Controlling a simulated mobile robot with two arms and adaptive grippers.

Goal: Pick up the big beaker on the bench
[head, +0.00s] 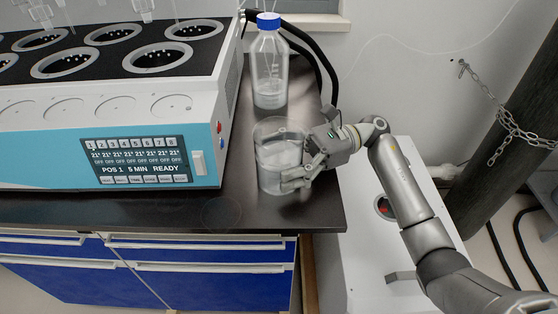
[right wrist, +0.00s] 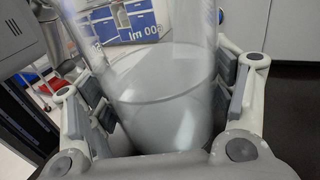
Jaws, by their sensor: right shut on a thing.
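The big beaker (head: 277,158) is clear glass with whitish contents and stands at the right end of the dark bench (head: 185,205) in the head view. My right gripper (head: 300,180) reaches it from the right and is shut on it. My left gripper is not in view.
A clear bottle with a blue cap (head: 270,62) stands behind the beaker. The multi-position distiller (head: 110,110) with a blue front takes up the bench to the left. A thin round glass outline (head: 221,212) lies near the front edge. A white unit (head: 375,220) stands right of the bench.

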